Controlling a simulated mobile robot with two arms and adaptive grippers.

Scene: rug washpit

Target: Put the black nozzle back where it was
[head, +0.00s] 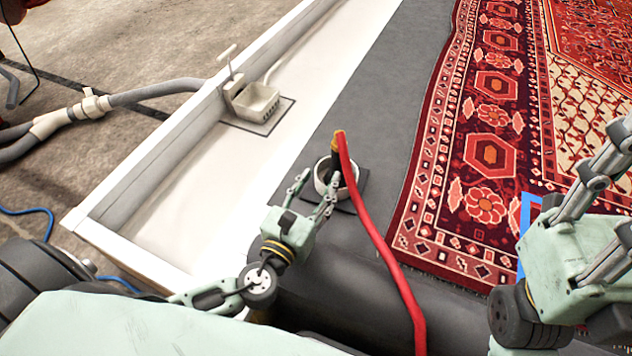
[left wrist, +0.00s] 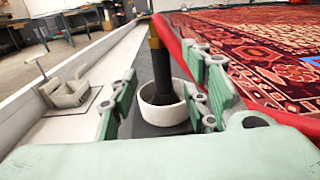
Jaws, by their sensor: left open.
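The black nozzle (left wrist: 160,72) stands roughly upright in a white round cup (left wrist: 163,114), with a yellow-brown band near its top. In the head view the nozzle (head: 335,162) shows above the cup (head: 323,172), and a red hose (head: 385,250) runs from its top toward me. My left gripper (head: 318,188) is open at the cup. In the left wrist view its fingers lie on either side of the nozzle and cup, and I see no finger closed on the nozzle. My right gripper (head: 606,190) is at the right edge, over the rug, its fingertips partly cut off.
A patterned red rug (head: 490,150) lies on the right, with a blue strip (head: 527,225) on it. A white trough (head: 200,180) with a small beige basket (head: 257,102) runs along the left. Grey pipes (head: 150,94) lie on the floor beyond it. A dark grey strip (head: 385,95) separates trough and rug.

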